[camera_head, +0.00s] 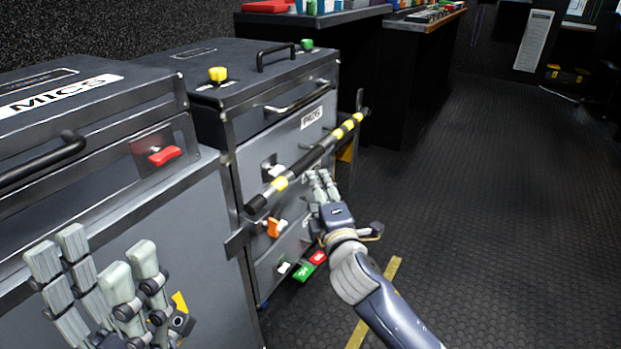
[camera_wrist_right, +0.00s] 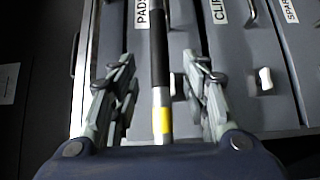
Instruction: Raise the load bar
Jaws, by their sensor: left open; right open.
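The load bar (camera_head: 310,158) is a black bar with yellow bands. It lies across the drawer fronts of the dark cabinet (camera_head: 285,135), with its near end lower left in the head view. My right gripper (camera_head: 322,183) is open at the bar's near side, just below its middle. In the right wrist view the bar (camera_wrist_right: 159,60) runs between the spread fingers of the right gripper (camera_wrist_right: 160,85), with visible gaps on both sides. My left gripper (camera_head: 105,270) is open and empty at lower left, away from the bar, in front of the MICS case.
The MICS case (camera_head: 80,100) with a red latch (camera_head: 164,156) stands at left. An orange latch (camera_head: 273,228) and red and green tags (camera_head: 304,271) are low on the cabinet. A counter (camera_head: 330,18) stands behind. The ribbed floor (camera_head: 480,200) at right is clear.

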